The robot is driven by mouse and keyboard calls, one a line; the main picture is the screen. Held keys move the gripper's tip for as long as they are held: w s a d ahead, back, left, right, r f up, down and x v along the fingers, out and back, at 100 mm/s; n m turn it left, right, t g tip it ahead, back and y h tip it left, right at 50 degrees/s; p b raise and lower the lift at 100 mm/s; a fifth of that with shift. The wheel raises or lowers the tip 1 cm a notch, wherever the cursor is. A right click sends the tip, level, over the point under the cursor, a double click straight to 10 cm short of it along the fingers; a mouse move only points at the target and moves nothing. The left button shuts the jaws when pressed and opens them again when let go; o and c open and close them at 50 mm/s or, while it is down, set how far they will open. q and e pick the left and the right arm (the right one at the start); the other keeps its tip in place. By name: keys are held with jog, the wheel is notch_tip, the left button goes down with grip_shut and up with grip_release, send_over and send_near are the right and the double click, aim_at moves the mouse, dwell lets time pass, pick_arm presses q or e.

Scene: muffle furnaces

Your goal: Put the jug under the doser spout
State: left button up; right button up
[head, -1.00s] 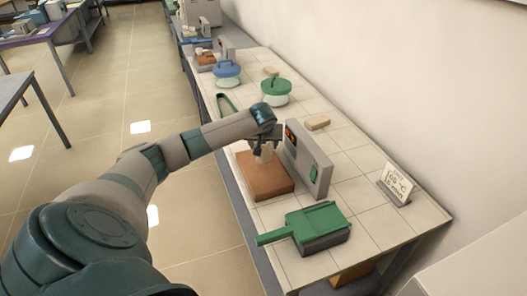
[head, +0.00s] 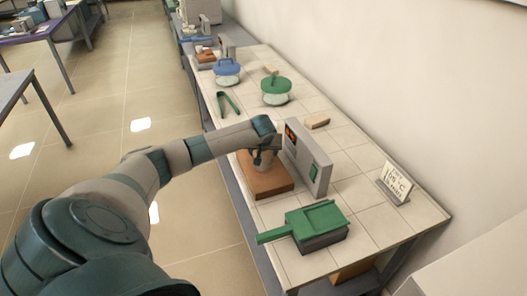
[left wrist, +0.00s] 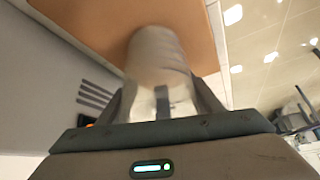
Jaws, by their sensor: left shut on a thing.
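My left gripper (head: 266,148) is shut on a pale grey cylindrical thing (head: 263,161), over a brown block (head: 268,183). In the left wrist view the pale grey thing (left wrist: 158,62) sits between the gripper's fingers (left wrist: 160,100), with the brown surface behind it. Its handle or lip does not show, so I cannot tell for sure that it is the jug. I cannot tell whether it touches the block. I cannot make out a doser spout. My right gripper is not in view.
A green box with a handle (head: 313,222) sits at the near end of the tiled bench. Green tongs (head: 228,104), a green-lidded pot (head: 276,91) and a blue-lidded pot (head: 227,72) stand farther back. A sign (head: 397,184) stands at right near the wall.

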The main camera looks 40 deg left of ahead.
pick_arm(q)
jog(key=shift+f, duration=0.15)
jog(key=o, duration=1.1)
jog(key=shift+c, duration=0.2)
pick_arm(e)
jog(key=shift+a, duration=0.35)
pick_arm(q)
jog(key=shift+r, duration=0.2)
jog(key=b+v, duration=0.2)
jog(key=v, duration=1)
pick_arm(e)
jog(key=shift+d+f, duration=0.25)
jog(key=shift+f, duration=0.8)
pick_arm(q)
jog(key=shift+c, duration=0.7)
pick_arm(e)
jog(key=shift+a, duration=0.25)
